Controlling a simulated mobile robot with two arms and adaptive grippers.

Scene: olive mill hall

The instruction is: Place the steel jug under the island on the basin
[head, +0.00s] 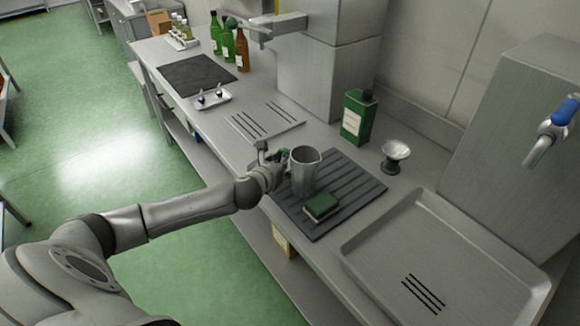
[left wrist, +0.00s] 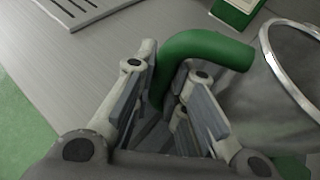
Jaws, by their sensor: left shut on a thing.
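The steel jug (head: 304,175) is a grey metal cup with a green handle, upright at the dark ribbed mat (head: 355,195). I cannot tell whether its base touches the mat. My left gripper (head: 278,165) is shut on the jug's handle, to the left of its body. In the left wrist view the fingers (left wrist: 168,110) are on either side of the green handle (left wrist: 205,48), and the jug's rim and body (left wrist: 265,105) fill the right side. The steel basin (head: 385,245) with dark drain slots lies right of the mat and is empty. My right gripper is not in view.
A green sponge (head: 321,206) lies on the mat close in front of the jug. A green tin (head: 357,117) and a small metal cup on a dark stand (head: 395,155) stand behind. A blue-handled tap (head: 555,125) overhangs the basin's far right. Bottles (head: 228,45) stand farther along the counter.

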